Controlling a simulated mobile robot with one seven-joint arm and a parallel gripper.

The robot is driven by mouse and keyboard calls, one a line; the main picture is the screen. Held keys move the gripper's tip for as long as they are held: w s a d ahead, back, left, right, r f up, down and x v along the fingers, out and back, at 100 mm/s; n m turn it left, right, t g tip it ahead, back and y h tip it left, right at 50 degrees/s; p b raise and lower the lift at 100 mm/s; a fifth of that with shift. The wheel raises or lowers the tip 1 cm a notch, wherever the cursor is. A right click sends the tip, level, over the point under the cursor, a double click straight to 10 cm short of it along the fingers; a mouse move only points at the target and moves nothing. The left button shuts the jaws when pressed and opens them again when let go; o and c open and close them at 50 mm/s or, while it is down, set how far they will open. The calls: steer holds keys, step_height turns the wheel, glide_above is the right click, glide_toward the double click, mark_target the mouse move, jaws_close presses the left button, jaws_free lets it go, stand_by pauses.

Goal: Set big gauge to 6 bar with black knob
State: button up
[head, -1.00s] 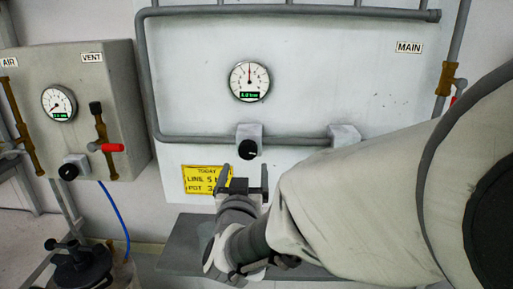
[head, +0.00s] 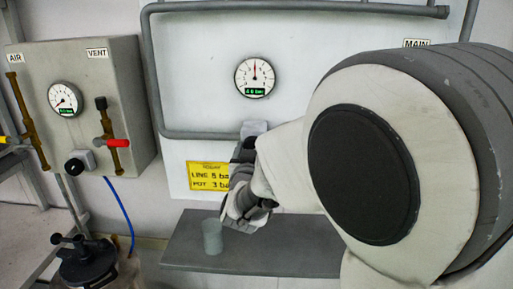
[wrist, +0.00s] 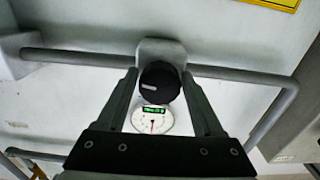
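The big gauge (head: 255,77) is a round white dial on the main panel. Its needle points about straight up; its green digital readout is too small to read surely. It also shows in the wrist view (wrist: 153,121), upside down. The black knob (wrist: 160,84) with a white mark sits on a grey block below the gauge. My gripper (wrist: 160,75) is open, with a fingertip on each side of the knob and narrow gaps showing. In the head view my arm covers most of the knob and gripper.
A grey pipe (head: 157,90) runs around the panel beside the knob's block. A yellow sign (head: 207,176) hangs below. A grey shelf (head: 185,255) carries a cup (head: 212,236). A left box (head: 125,80) has a small gauge (head: 65,99) and its own black knob (head: 75,166).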

steer(key=c, duration=1)
steer(key=shift+f+m+b, duration=0.15)
steer(key=shift+m+b, duration=0.15)
steer(key=shift+b, duration=0.2)
steer(key=shift+f+m+b, duration=0.1)
steer(key=shift+m+b, duration=0.4)
steer(key=shift+b, duration=0.3)
steer(key=m+b, duration=0.3)
steer(key=b, duration=0.1)
steer(key=m+b, duration=0.4)
steer(key=m, duration=0.1)
steer(key=shift+a+r, duration=0.15)
steer(key=shift+r, duration=0.1)
steer(key=o, duration=1.4)
